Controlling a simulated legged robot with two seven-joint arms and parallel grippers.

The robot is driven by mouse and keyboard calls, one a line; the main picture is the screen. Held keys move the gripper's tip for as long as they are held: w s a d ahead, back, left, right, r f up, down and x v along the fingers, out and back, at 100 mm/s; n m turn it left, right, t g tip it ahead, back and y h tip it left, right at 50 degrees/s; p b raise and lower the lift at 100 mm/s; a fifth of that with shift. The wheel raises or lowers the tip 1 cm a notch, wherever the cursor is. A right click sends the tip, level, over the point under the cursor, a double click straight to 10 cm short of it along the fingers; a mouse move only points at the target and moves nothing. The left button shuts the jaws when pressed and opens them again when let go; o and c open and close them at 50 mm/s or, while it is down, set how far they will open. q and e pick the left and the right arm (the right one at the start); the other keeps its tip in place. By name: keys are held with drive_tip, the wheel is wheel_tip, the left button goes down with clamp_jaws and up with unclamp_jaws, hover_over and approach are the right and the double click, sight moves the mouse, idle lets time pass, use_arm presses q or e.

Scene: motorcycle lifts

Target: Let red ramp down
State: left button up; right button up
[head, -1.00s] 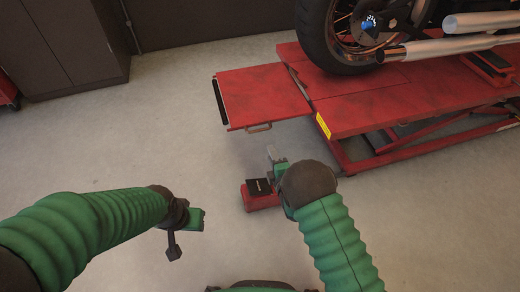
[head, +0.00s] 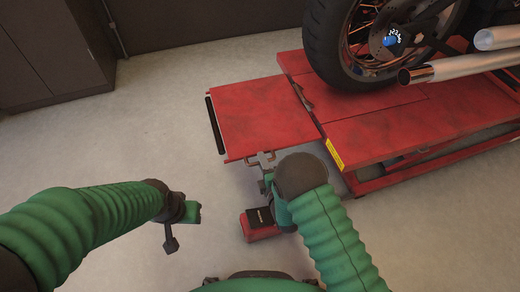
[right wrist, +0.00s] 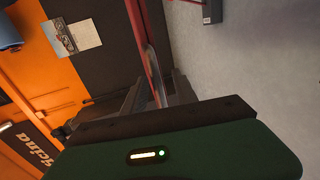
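The red ramp (head: 262,116) sticks out level from the left end of the red motorcycle lift (head: 385,128). A small metal handle (right wrist: 150,62) is on the ramp's near edge. My right gripper (head: 262,161) is at this handle, just under the edge. In the right wrist view its dark fingers (right wrist: 152,98) are apart, with the handle between them; I cannot tell whether they touch it. My left gripper (head: 181,226) is over the floor at the left, away from the ramp; its finger gap is not clear.
A motorcycle's wheel (head: 345,50) stands on the lift. A red foot pedal (head: 262,225) with a black top lies on the floor beside my right arm. A dark cabinet (head: 50,55) is at the back left. The floor left of the ramp is clear.

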drive_tip(key=shift+w, duration=0.25)
clamp_jaws()
drive_tip(key=shift+s+a+f, duration=0.1)
drive_tip(key=shift+s+f, duration=0.05)
drive_tip(key=shift+f, duration=0.05)
idle(1.1)
